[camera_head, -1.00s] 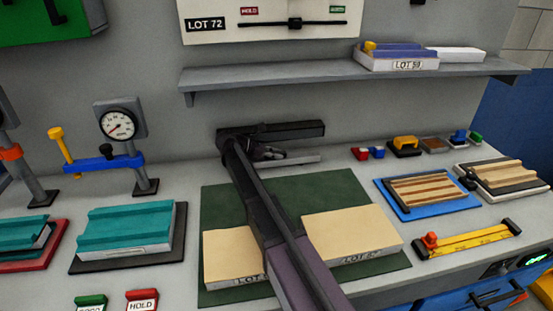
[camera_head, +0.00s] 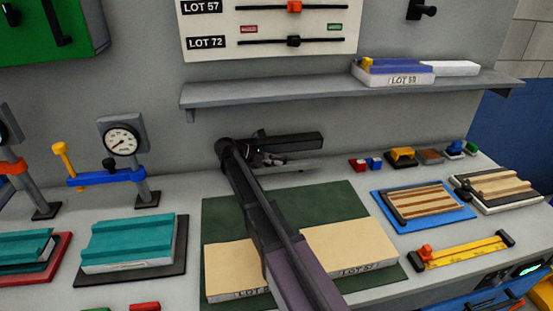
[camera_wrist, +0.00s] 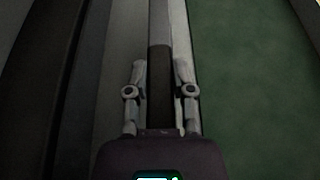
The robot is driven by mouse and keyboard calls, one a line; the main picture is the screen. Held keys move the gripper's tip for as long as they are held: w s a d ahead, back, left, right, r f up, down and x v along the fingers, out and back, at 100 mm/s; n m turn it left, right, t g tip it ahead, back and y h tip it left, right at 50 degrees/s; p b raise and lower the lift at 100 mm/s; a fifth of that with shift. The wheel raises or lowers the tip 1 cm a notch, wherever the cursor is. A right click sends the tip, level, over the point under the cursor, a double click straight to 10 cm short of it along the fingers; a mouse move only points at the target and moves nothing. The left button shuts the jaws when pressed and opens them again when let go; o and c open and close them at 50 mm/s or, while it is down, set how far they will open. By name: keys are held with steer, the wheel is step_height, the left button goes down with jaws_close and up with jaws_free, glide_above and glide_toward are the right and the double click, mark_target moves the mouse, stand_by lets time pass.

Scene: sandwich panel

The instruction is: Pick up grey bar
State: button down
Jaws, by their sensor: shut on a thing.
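The grey bar (camera_head: 300,164) is a thin, light strip at the back of the bench, behind the green mat. My gripper (camera_head: 276,160) is over it, partly hiding it. In the wrist view, my gripper (camera_wrist: 160,72) has one finger on each side of the bar (camera_wrist: 158,22) and is shut on it. The bar runs lengthwise away from the palm, with a dark section between the fingers. I cannot tell clearly whether it is clear of the bench.
Two tan panels (camera_head: 350,245) lie on the green mat (camera_head: 320,199), below my arm. The shelf (camera_head: 290,89) overhangs the bench's back. A gauge stand (camera_head: 122,140) is left; small coloured blocks (camera_head: 365,164) and a blue tray (camera_head: 468,214) are right.

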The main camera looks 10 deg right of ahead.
steer(key=s+r+p, duration=0.1)
steer(key=s, duration=1.3)
steer(key=shift+s+r, duration=0.2)
steer(key=shift+s, duration=0.2)
steer(key=shift+r, duration=0.15)
step_height(320, 180, up, 23)
steer(key=p, duration=2.3)
steer(key=shift+s, duration=0.1)
